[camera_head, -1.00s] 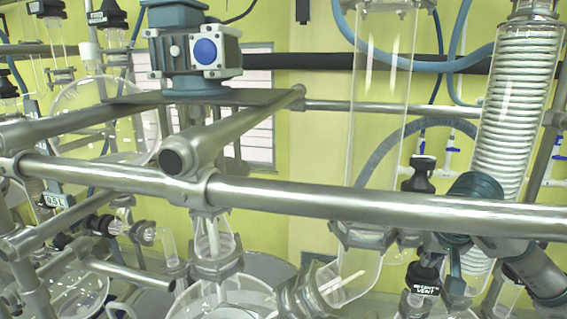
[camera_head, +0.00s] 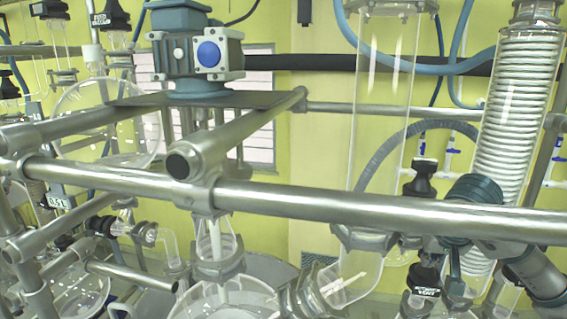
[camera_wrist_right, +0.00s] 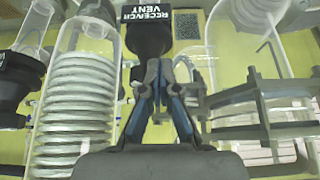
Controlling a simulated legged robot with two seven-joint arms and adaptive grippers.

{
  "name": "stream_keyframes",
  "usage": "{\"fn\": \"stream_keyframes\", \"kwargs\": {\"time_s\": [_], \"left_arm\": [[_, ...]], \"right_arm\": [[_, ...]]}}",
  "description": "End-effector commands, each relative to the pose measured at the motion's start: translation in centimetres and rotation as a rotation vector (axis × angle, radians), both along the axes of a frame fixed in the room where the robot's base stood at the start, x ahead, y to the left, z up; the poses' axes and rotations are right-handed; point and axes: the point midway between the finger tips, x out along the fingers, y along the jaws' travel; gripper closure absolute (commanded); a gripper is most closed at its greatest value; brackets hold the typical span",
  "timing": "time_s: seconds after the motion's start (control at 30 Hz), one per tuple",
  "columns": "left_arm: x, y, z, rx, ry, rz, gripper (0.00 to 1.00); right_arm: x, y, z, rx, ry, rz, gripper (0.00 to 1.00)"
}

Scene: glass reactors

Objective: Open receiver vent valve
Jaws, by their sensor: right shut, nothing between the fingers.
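The receiver vent valve is a black cap (camera_head: 425,284) with a white label, at the lower right in the head view. In the right wrist view the cap (camera_wrist_right: 148,36) fills the top middle, and its label reads RECEIVER VENT. My right gripper (camera_head: 455,270) is beside the cap, on its right, partly hidden behind the steel rail. In the right wrist view the gripper (camera_wrist_right: 160,70) has its blue-grey fingers together and empty, with the tips at or very near the cap's lower right. I cannot tell whether they touch it. My left gripper is out of view.
A thick steel rail (camera_head: 330,205) crosses in front of the glassware. A coiled glass condenser (camera_head: 518,110) and a clear glass column (camera_head: 383,95) stand close by. Another black knob (camera_head: 420,178) is above the rail. A round flask (camera_head: 108,120) is at left.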

Motion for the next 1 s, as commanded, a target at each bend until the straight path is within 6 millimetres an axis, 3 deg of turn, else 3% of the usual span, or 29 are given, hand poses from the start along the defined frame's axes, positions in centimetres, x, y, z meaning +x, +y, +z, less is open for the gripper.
{"fn": "stream_keyframes", "kwargs": {"time_s": [0.5, 1.0], "left_arm": [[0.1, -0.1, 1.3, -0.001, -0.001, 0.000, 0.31], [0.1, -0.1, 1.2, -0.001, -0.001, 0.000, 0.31]], "right_arm": [[-0.4, -0.8, 0.2, 0.001, -0.003, -0.004, 1.00], [-0.7, -2.2, 0.0, 0.001, -0.001, -0.003, 1.00]]}}
